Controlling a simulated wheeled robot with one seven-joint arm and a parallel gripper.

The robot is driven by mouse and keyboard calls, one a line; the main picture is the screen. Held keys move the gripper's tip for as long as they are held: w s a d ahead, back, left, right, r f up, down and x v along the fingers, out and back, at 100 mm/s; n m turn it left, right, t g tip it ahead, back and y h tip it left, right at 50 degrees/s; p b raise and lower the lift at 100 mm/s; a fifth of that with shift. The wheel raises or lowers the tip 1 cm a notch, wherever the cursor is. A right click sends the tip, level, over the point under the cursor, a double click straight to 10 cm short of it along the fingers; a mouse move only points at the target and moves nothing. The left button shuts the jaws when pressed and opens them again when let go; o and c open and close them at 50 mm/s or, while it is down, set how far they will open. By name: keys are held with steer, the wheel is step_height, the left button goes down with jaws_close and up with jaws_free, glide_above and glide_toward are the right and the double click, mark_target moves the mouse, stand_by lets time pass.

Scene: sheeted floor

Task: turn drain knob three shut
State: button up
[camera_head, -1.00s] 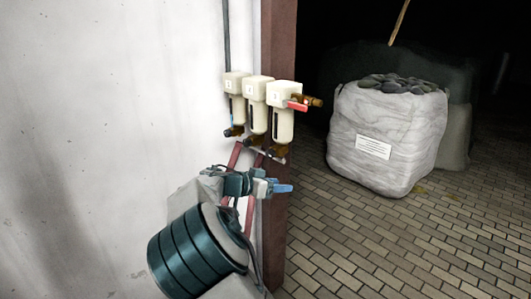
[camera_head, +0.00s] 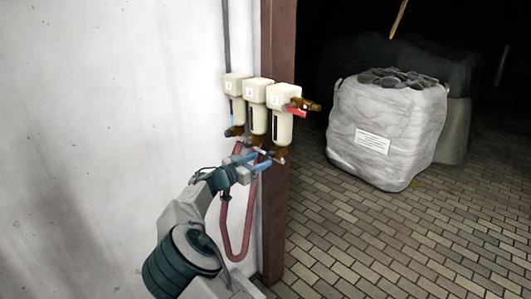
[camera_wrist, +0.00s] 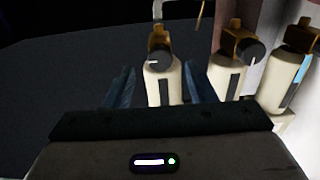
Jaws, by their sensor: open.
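Three cream filter units hang in a row on the wall edge in the head view. The rightmost unit (camera_head: 284,95) has a brass drain fitting with a dark drain knob (camera_head: 280,159) at its bottom. My gripper (camera_head: 264,158) is just left of that fitting, its blue fingers apart. In the wrist view the picture is turned over, and a dark round drain knob (camera_wrist: 159,62) with a short white mark stands beyond and between the open fingers of my gripper (camera_wrist: 160,72). No contact shows. The middle unit's knob (camera_wrist: 249,53) is to the right.
The rightmost unit carries a red lever (camera_head: 297,112) on a brass valve. A red hose (camera_head: 236,258) loops below the units, close to my arm. A brown post (camera_head: 275,215) stands behind. A white bulk bag (camera_head: 385,130) stands on the open paved floor to the right.

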mark_target(268, 156)
steer(key=shift+p+x, duration=0.5)
steer(key=shift+x, duration=1.35)
steer(key=c, duration=1)
